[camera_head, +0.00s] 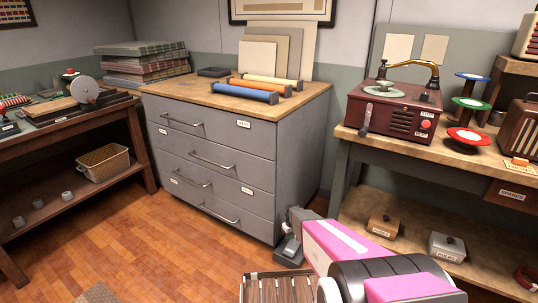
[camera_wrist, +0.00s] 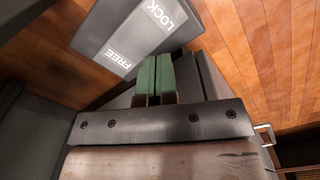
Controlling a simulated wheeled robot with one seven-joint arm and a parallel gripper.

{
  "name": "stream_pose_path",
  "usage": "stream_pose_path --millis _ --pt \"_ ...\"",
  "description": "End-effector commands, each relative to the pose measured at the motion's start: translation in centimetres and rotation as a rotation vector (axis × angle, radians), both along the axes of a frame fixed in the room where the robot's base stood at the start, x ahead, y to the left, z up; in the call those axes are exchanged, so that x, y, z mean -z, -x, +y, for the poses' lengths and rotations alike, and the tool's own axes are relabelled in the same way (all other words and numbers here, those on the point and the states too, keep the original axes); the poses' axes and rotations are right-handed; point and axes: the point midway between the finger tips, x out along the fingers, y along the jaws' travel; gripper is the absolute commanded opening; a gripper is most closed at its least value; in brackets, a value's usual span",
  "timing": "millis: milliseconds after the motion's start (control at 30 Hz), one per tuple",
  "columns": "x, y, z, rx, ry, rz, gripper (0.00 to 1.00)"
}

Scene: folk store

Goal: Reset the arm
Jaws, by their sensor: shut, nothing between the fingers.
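My gripper (camera_wrist: 157,62) shows in the wrist view as two green-padded fingers side by side, shut with nothing between them. In the head view my arm reaches in from the lower right, with pink and white links; its end is low by the front right corner of the grey drawer cabinet (camera_head: 215,165). The fingers cannot be made out clearly there. In the wrist view a grey part marked LOCK and FREE (camera_wrist: 137,40) lies beyond the fingertips, above a wooden floor. I cannot tell whether the fingers touch it.
The cabinet's drawers look closed; coloured rolls (camera_head: 245,91) lie on top. A workbench (camera_head: 385,147) with a red record-player-like machine (camera_head: 393,110) stands at right. A table (camera_head: 60,130) with a basket (camera_head: 103,162) below stands at left. The floor (camera_head: 125,235) at left centre is mostly clear.

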Motion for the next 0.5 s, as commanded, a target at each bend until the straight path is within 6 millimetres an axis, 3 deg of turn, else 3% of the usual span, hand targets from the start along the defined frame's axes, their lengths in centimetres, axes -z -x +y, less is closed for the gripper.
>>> stream_pose_path --millis 167,300,500 --pt "-6.5 2.9 0.0 0.056 0.000 -0.004 0.00" --pt "-13.8 6.6 0.0 0.134 -0.001 -0.006 0.00" --pt "-23.3 12.4 0.0 0.249 -0.001 -0.007 0.00"
